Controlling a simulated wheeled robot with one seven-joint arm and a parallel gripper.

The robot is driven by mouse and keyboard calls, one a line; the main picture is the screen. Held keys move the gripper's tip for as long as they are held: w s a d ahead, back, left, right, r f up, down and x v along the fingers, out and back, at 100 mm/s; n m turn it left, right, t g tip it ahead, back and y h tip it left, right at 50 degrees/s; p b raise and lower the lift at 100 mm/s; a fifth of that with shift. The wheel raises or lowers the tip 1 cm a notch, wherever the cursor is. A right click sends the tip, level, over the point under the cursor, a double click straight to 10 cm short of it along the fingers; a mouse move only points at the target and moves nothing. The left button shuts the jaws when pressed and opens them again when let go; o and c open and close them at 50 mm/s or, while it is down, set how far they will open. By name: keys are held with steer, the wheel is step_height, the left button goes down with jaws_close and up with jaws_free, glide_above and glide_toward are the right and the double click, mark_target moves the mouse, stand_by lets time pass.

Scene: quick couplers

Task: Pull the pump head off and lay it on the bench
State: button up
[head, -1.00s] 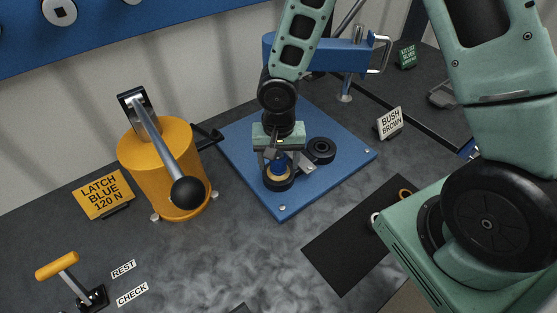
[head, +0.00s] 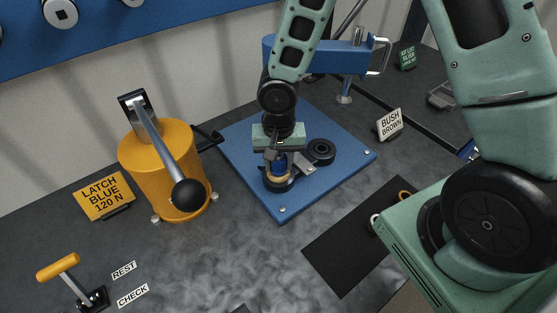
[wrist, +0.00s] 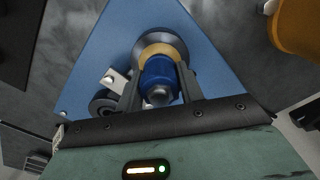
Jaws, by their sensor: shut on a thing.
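The pump head appears to be the blue cylinder (head: 278,166) with a brass-coloured collar. It stands in a black round base at the near part of the blue plate (head: 255,145). In the wrist view the blue cylinder (wrist: 158,78) lies between the two fingers, with the brass collar (wrist: 157,51) just beyond them. My gripper (head: 279,160) points down from above and is shut on the blue cylinder. A small silver tab with a hole (wrist: 115,80) sticks out beside one finger. The cylinder's lower end is hidden in the base.
A second black round fitting (head: 321,151) sits on the plate right of the cylinder. An orange drum with a lever (head: 160,160) stands to the left. A blue clamp arm (head: 335,55) is behind. A black mat (head: 345,240) and bare bench lie in front.

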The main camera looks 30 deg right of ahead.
steer(key=shift+r+p, duration=0.9)
steer(key=shift+r, duration=0.45)
steer(key=shift+r+p, duration=1.6)
steer(key=shift+r, duration=0.45)
steer(key=shift+f, duration=0.1)
steer(key=s+a+f, duration=0.2)
steer(key=s+a, duration=0.5)
steer(key=s, duration=0.4)
steer(key=s+a+f, duration=0.2)
steer(key=s+a, duration=0.5)
steer(key=s, duration=0.5)
steer(key=shift+s+a+f, duration=0.15)
steer(key=shift+a, duration=0.25)
steer(key=shift+f, duration=0.1)
step_height(320, 180, down, 8)
steer(key=b, duration=0.6)
steer(key=shift+r, duration=0.25)
